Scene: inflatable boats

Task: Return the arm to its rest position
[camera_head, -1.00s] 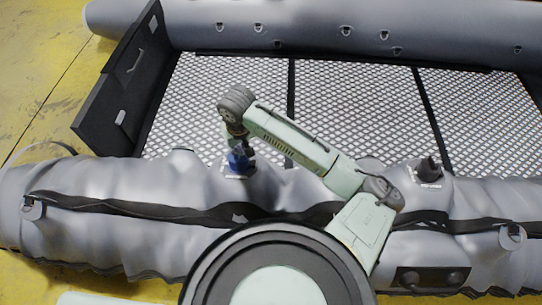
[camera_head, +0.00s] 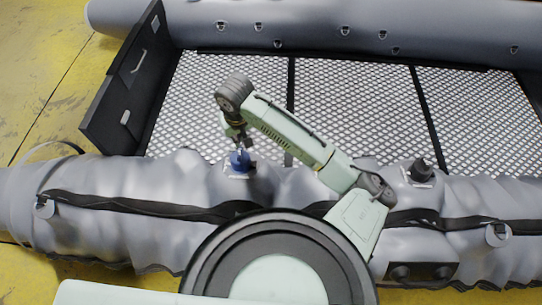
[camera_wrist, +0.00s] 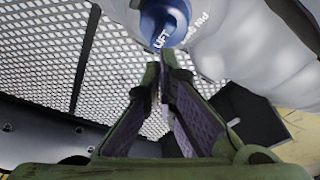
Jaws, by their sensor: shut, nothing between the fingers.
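My arm reaches over the near grey tube (camera_head: 140,185) of the inflatable boat, bent at the elbow. My gripper (camera_head: 242,146) points down just above a blue valve cap (camera_head: 239,161) on top of that tube. In the wrist view my gripper (camera_wrist: 164,58) is shut, its fingers meeting at the tips with nothing between them. The blue cap (camera_wrist: 165,20), with white lettering, is just beyond the fingertips there. I cannot tell whether the tips touch it.
A black valve (camera_head: 422,171) stands up on the tube to the right. The mesh floor (camera_head: 350,110) lies behind, with the far tube (camera_head: 300,22) beyond it. A black board (camera_head: 122,85) stands at the left end. Yellow floor (camera_head: 45,60) is clear at the left.

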